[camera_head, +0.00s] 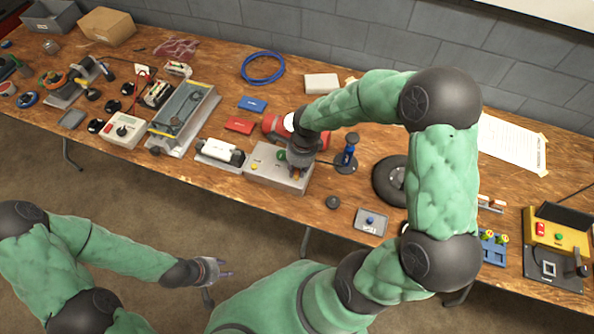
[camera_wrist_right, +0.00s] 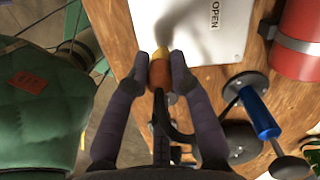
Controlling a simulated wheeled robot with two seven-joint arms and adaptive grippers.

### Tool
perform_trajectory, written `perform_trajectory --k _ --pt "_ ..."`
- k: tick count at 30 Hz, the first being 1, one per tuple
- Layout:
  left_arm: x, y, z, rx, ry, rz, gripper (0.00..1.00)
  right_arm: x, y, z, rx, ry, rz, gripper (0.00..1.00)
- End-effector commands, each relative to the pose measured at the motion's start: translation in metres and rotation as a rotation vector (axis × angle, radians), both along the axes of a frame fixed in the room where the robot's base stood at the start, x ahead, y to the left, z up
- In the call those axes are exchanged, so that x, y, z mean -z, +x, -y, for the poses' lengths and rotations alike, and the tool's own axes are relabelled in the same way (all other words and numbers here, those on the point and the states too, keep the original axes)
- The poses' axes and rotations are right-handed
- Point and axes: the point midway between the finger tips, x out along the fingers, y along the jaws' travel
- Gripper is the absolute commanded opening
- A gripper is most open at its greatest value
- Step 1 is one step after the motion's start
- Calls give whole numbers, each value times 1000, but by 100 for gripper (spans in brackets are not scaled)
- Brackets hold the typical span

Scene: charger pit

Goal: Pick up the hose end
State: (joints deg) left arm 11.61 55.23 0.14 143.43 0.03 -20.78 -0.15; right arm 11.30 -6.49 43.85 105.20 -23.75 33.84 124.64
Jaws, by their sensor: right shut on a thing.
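The hose end (camera_wrist_right: 160,73) is an orange-brown sleeve with a yellow tip, seen in the right wrist view. My right gripper (camera_wrist_right: 160,66) is shut on it, one finger on each side. A black hose curves from the hose end towards the hand pump (camera_wrist_right: 257,112) with the blue body. In the head view my right gripper (camera_head: 297,168) is over the front right part of a grey metal box (camera_head: 262,168), beside the pump (camera_head: 347,152). My left gripper (camera_head: 217,270) hangs off the table's front side, with its fingers apart and empty.
A red cylinder (camera_head: 272,126) lies behind the metal box. A black wheel (camera_head: 388,180) and a small grey tray (camera_head: 371,221) are to the right. A white cylinder on a base (camera_head: 218,153) is left of the box. My right arm hides some of the table.

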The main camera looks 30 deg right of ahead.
Motion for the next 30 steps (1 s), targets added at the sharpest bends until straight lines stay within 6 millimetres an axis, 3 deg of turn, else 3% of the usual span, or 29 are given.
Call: perform_trajectory --k 10,15,21,30 --pt "-27 0 0 0 0 0 40 -73 -48 -14 -2 0 7 0" --pt "-34 0 0 0 0 0 40 -86 -84 -24 -3 0 3 0" --pt "-41 0 0 0 0 0 40 -99 -114 -32 -2 -1 3 0" --pt "-45 0 0 0 0 0 40 -107 -134 -37 -1 -1 1 0"
